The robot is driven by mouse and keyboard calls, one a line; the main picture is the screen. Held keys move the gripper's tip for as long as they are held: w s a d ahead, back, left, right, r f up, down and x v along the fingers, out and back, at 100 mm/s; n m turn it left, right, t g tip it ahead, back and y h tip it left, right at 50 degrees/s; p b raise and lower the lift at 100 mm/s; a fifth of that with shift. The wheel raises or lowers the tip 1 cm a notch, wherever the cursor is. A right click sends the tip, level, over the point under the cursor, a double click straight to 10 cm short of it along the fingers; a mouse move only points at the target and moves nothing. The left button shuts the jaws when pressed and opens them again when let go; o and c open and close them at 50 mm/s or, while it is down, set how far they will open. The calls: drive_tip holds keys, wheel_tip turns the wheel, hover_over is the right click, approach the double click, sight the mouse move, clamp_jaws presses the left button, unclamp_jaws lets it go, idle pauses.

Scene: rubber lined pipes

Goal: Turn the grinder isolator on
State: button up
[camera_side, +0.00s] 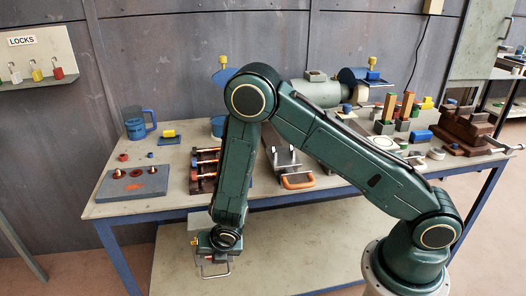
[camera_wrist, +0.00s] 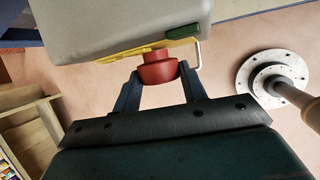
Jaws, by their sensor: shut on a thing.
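In the wrist view a grey box (camera_wrist: 110,22), which looks like the isolator, fills the top. It has a yellow plate (camera_wrist: 125,50) and a green patch (camera_wrist: 183,31). A red knob (camera_wrist: 158,70) sticks out from the plate. My gripper (camera_wrist: 160,75) has one finger on each side of the knob and is shut on it. The knob's exact angle is hard to read. In the side view my gripper (camera_side: 222,240) is low at the bench's front edge, where my arm hides most of the box.
A thin bent metal rod (camera_wrist: 198,55) sits close beside the knob. The bench (camera_side: 120,207) stands just behind my gripper. It carries a grey block with red-brown knobs (camera_side: 132,184), a blue mug (camera_side: 138,124) and an orange-handled tool (camera_side: 297,181). A locks board (camera_side: 30,50) hangs at the left.

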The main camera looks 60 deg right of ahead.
drive_tip(key=t+y, duration=0.1)
drive_tip(key=m+t+y, duration=0.1)
drive_tip(key=t, duration=0.1)
drive_tip(key=shift+s+d+f+y, duration=0.15)
drive_tip(key=shift+s+d+y, duration=0.05)
drive_tip(key=shift+y, duration=0.2)
drive_tip(key=shift+t+y, duration=0.4)
drive_tip(key=shift+t, duration=0.1)
idle(0.4)
drive_tip(key=o, duration=1)
drive_tip(key=shift+s, duration=0.1)
drive_tip(key=shift+v, duration=3.7)
